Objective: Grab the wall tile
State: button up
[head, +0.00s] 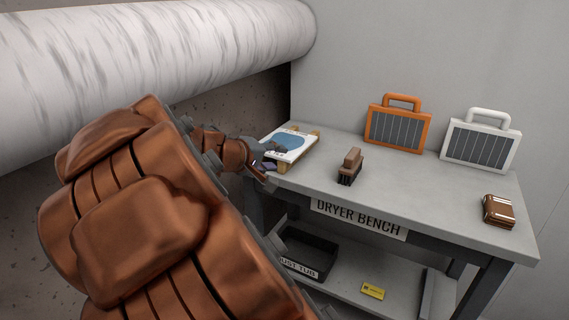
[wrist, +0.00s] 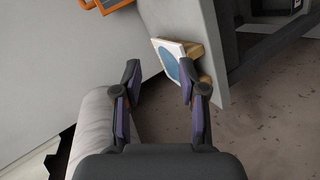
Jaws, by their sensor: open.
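The wall tile (head: 296,152) is white with a blue round patch. It lies on a wooden support at the left end of the grey bench in the head view. The tile (wrist: 168,56) also shows in the wrist view, partly behind one finger. My gripper (head: 268,165) is at the tile's near left edge in the head view. In the wrist view my gripper (wrist: 160,84) is open, with its two fingers apart and nothing clearly held between them. One finger overlaps the tile in the picture; I cannot tell whether it touches.
The dryer bench (head: 425,205) also holds a brush (head: 349,168), an orange case (head: 397,130), a white case (head: 480,145) and a brown bundle (head: 498,211). A dark tub (head: 305,252) and a yellow card (head: 373,291) are on the lower shelf. A large pale pipe (head: 150,50) runs above left.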

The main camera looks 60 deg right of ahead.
jog(key=w+d+f+n+t+h+b, duration=0.1)
jog(key=w+d+f+n+h+b, duration=0.15)
jog(key=w+d+f+b, duration=0.3)
jog(key=n+t+h+b, duration=0.2)
jog(key=n+t+b, duration=0.1)
jog(key=b, duration=0.5)
send_near(284, 144)
jog(key=shift+w+a+f, duration=0.25)
jog(key=shift+w+f, duration=0.1)
jog(key=shift+f, duration=0.15)
jog(key=shift+w+a+f, duration=0.25)
jog(key=shift+w+f, duration=0.15)
jog(key=shift+f, duration=0.05)
jog(key=shift+w+d, duration=0.15)
jog(key=shift+d, duration=0.1)
jog(key=shift+w+d+r+n+h+b, duration=0.25)
jog(key=shift+n+b, duration=0.2)
jog(key=shift+b, duration=0.25)
jog(key=shift+w+d+r+b, duration=0.1)
jog(key=shift+d+b, duration=0.1)
jog(key=shift+d, duration=1.7)
jog(key=shift+w+d+r+b, duration=0.1)
jog(key=shift+d+b, duration=0.05)
jog(key=shift+d, duration=1.8)
jog(key=shift+c, duration=0.4)
grip_shut()
